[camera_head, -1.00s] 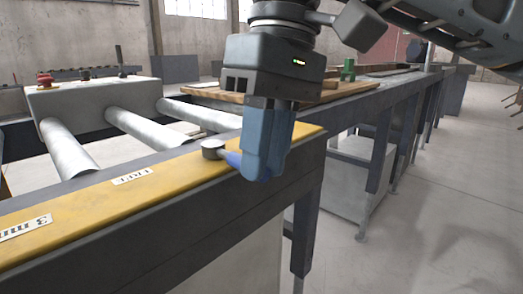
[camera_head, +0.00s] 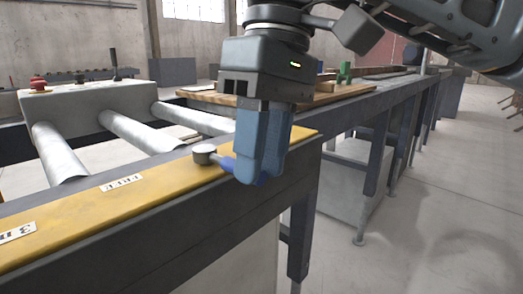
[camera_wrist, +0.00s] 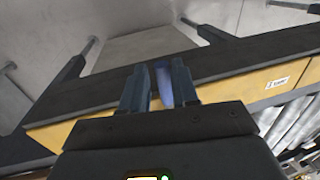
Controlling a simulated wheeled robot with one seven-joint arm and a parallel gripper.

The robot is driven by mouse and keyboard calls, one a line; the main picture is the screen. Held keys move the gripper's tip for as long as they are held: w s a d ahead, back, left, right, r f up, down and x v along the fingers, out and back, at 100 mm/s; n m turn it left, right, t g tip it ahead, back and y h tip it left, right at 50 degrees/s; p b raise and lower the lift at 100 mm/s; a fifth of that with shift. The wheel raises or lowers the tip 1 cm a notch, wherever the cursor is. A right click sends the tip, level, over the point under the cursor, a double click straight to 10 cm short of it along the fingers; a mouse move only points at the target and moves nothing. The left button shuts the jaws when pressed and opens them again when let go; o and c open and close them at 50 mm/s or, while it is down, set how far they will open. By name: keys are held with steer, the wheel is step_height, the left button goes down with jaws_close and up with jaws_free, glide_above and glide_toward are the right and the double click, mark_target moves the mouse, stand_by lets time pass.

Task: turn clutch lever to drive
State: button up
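The clutch lever is a round grey hub (camera_head: 204,154) on the yellow strip with a blue handle (camera_head: 227,163) pointing right and toward the front edge. My gripper (camera_head: 258,172) points down over the handle's outer part, its two blue-grey fingers hiding much of it. A bit of blue shows below the fingertips. In the wrist view, the blue handle (camera_wrist: 164,85) stands between the two fingers of my gripper (camera_wrist: 158,68). A narrow gap shows on its left side; on the right I cannot tell whether the finger touches it.
The yellow strip (camera_head: 75,216) carries white labels (camera_head: 121,183) and tops a dark beam. Metal rollers (camera_head: 135,135) and a grey control box (camera_head: 90,103) with a red button lie behind. Wooden boards (camera_head: 205,98) lie beyond the gripper. The floor (camera_head: 430,200) at right is open.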

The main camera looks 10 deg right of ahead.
step_height(320, 180, up, 8)
steer(key=w+d+p, duration=0.1)
steer(key=shift+f, duration=0.2)
stand_by(0.3)
steer(key=shift+d, duration=0.1)
